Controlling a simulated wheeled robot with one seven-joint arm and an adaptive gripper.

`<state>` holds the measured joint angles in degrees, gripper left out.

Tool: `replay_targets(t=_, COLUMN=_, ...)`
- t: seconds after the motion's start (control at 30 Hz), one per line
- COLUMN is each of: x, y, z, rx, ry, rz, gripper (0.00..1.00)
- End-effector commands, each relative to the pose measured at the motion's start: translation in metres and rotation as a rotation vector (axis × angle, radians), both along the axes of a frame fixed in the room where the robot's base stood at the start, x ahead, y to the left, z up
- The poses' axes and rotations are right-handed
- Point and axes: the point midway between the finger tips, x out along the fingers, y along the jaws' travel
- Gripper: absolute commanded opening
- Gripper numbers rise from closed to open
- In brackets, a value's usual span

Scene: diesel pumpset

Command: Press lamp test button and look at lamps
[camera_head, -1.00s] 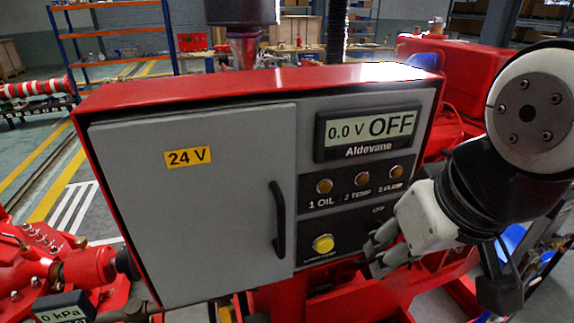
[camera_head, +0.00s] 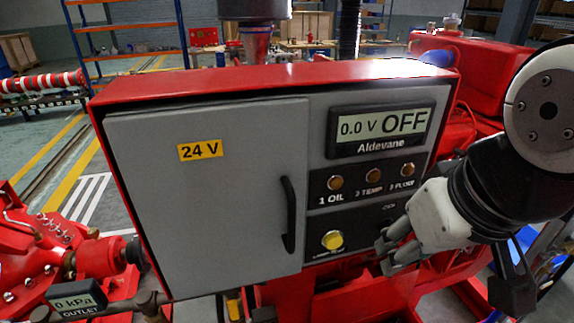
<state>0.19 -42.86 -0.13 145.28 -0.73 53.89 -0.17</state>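The red-edged grey control box fills the middle of the head view. Its yellow lamp test button (camera_head: 332,240) sits low on the black panel, with a partly readable label under it. Above it are three amber lamps in a row: 1 OIL (camera_head: 335,182), 2 TEMP (camera_head: 373,175) and a third lamp (camera_head: 407,169); none looks brightly lit. The display (camera_head: 380,128) reads 0.0 V OFF. My gripper (camera_head: 383,254) is right of the button, apart from it, its fingers pointing left. The fingers look a little apart with nothing between them. It hides part of the panel's lower right.
The box's grey door (camera_head: 205,190) is closed, with a black handle (camera_head: 289,215) just left of the button and a 24 V label (camera_head: 200,150). An outlet gauge (camera_head: 76,299) reading 0 kPa is at lower left. Red machinery stands behind and right.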

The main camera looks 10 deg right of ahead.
Motion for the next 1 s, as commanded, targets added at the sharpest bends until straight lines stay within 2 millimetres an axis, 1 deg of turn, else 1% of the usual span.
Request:
replay_targets(t=0.03, x=0.0000, y=0.0000, z=0.0000, rx=0.000, ry=0.000, rz=0.000, gripper=0.20)
replay_targets(t=0.07, x=0.0000, y=0.0000, z=0.0000, rx=0.000, ry=0.000, rz=0.000, gripper=0.13)
replay_targets(t=0.1, x=0.0000, y=0.0000, z=0.0000, rx=0.000, ry=0.000, rz=0.000, gripper=0.04)
replay_targets(t=0.13, x=0.0000, y=0.0000, z=0.0000, rx=0.000, ry=0.000, rz=0.000, gripper=0.00)
replay_targets(t=1.0, x=0.0000, y=0.0000, z=0.0000, rx=0.000, ry=0.000, rz=0.000, gripper=0.00)
